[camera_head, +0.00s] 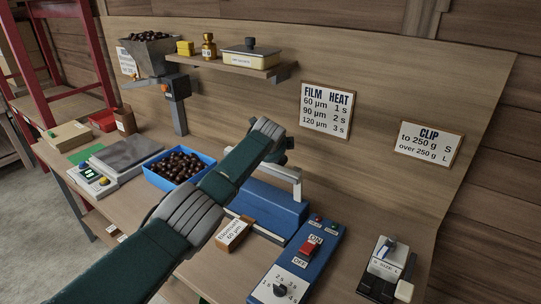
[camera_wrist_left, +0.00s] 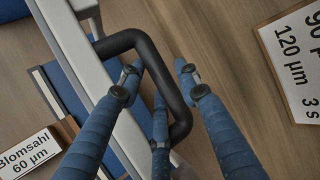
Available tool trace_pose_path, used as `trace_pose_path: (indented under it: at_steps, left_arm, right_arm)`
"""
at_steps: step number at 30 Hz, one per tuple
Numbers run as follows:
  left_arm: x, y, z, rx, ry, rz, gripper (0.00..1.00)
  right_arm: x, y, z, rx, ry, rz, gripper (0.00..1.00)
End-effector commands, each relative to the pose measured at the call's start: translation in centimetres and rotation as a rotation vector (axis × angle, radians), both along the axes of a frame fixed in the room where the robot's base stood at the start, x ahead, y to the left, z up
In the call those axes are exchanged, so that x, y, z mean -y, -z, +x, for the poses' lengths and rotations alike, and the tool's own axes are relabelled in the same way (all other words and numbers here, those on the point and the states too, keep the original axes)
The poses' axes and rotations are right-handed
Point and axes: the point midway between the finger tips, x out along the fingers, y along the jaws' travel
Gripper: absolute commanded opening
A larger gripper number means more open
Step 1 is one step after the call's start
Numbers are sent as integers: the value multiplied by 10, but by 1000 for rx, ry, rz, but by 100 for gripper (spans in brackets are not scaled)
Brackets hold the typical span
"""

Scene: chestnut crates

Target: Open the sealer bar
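The sealer (camera_head: 268,207) is a blue block on the bench, with a pale grey sealer bar (camera_head: 284,170) above it, partly hidden by my left arm. In the left wrist view the bar (camera_wrist_left: 118,118) runs diagonally, and a black looped handle (camera_wrist_left: 152,62) is fixed to it. My left gripper (camera_wrist_left: 160,72) has its blue fingers on either side of the handle; gaps show between the fingertips and the handle, so it looks open around it. In the head view the left gripper is mostly hidden behind its wrist. My right gripper is in neither view.
A blue control box (camera_head: 297,262) with a red switch and dial stands right of the sealer. A film box (camera_head: 234,232) lies in front. A blue tray (camera_head: 148,178) of chestnuts and a scale (camera_head: 95,182) are left; a clip device (camera_head: 388,262) is right.

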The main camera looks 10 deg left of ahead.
Motion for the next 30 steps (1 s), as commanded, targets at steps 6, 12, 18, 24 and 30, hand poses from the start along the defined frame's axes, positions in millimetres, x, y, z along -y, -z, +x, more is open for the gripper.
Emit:
trace_pose_path:
  at_steps: [6, 12, 18, 24, 30]
  left_arm:
    - [2, -5, -2, 2, 2, -2, 34]
    - [4, -15, -13, 3, 2, -3, 34]
    - [8, -31, -31, 2, 2, -3, 34]
    - [12, -53, -53, 3, 3, -2, 34]
    - [16, -72, -73, 2, 1, -2, 34]
  right_arm:
    - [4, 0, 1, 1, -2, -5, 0]
    - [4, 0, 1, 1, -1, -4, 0]
    - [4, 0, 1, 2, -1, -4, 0]
    - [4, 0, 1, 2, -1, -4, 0]
    - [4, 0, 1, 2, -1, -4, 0]
